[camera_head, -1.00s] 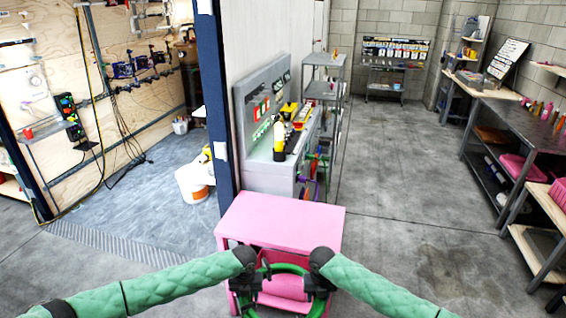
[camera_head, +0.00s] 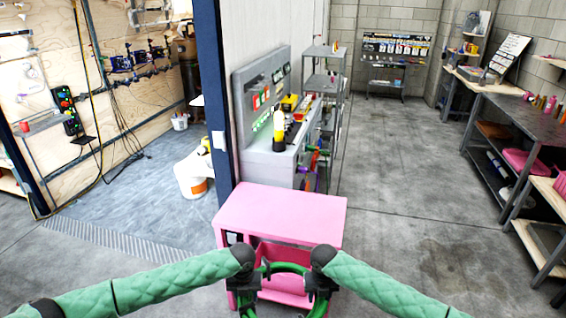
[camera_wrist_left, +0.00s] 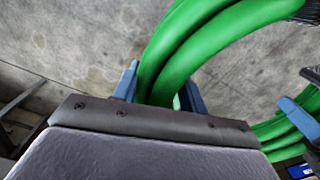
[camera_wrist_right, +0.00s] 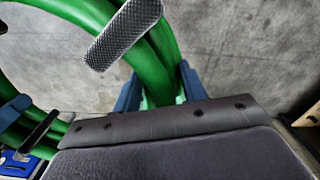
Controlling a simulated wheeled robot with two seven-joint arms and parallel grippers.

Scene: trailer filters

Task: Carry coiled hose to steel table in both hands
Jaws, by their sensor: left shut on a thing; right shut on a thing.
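The coiled hose (camera_head: 287,267) is a green ring held between my two grippers, low in the head view. My left gripper (camera_head: 246,284) is shut on its left side and my right gripper (camera_head: 320,284) on its right side. The lower part of the coil is cut off by the frame. Green strands pass between the blue fingers in the left wrist view (camera_wrist_left: 200,40) and the right wrist view (camera_wrist_right: 150,72). A dark strap crosses the coil there. A long table with a grey metal-looking top (camera_head: 508,112) stands along the right side, away from the hose.
A pink table (camera_head: 280,208) stands just beyond the grippers. A grey workbench (camera_head: 262,160) with tools and a yellow bottle (camera_head: 279,130) is behind it. A dark blue post (camera_head: 212,100) rises at left, with a white bucket (camera_head: 190,178) beyond. Concrete floor (camera_head: 400,190) is open to the right.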

